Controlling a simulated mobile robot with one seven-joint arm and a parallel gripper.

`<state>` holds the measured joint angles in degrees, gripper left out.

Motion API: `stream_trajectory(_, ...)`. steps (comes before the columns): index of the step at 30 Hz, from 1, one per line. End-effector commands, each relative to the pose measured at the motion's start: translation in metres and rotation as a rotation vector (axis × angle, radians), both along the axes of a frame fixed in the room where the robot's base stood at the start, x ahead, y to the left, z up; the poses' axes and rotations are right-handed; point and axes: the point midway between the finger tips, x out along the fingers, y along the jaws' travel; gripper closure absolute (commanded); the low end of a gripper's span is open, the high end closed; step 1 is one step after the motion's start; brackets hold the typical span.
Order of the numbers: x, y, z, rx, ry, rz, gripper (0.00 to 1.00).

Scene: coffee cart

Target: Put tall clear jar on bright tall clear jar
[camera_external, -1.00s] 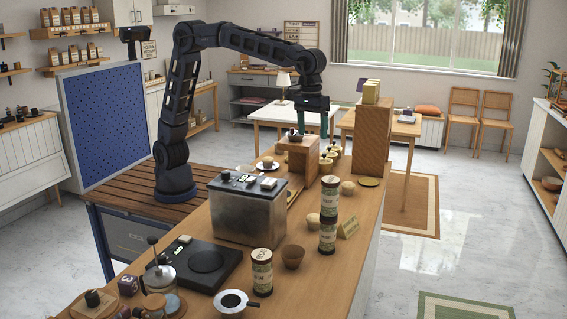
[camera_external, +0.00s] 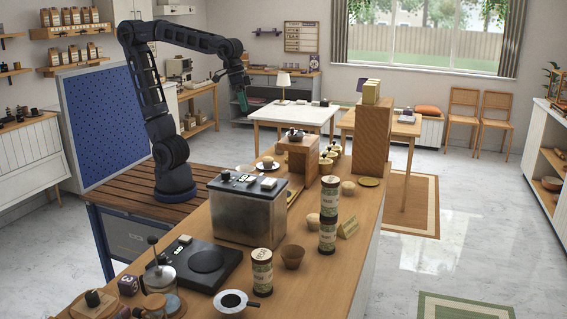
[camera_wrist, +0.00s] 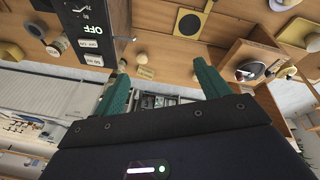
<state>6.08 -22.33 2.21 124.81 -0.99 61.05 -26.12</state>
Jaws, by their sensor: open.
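A third similar jar (camera_external: 262,272) stands alone nearer the front edge, left of a small brown cup. Which one is the bright jar I cannot tell. My gripper (camera_external: 241,100) is raised behind the counter, far from all the jars. In the wrist view its green fingers (camera_wrist: 162,75) are apart with nothing between them. A pale cylinder (camera_wrist: 59,45) at upper left may be a jar.
A metal-sided machine (camera_external: 248,210) stands between my arm's base and the jars. A wooden grinder box (camera_external: 298,158) and a tall wooden block (camera_external: 371,143) stand further back. A brown cup (camera_external: 292,256), a small sign (camera_external: 348,228) and a black-filled pan (camera_external: 231,301) are close to the jars.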

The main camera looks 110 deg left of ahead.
Motion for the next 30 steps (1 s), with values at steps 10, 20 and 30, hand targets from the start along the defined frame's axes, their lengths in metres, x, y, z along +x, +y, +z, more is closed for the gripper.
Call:
stream_trajectory(10, -0.104, 0.021, -0.046, 0.107, -0.088, -0.232, 0.25)
stream_trajectory(20, -0.149, 0.027, -0.080, 0.176, -0.124, -0.355, 0.25)
stream_trajectory(30, -0.151, 0.027, -0.082, 0.179, -0.124, -0.362, 0.25)
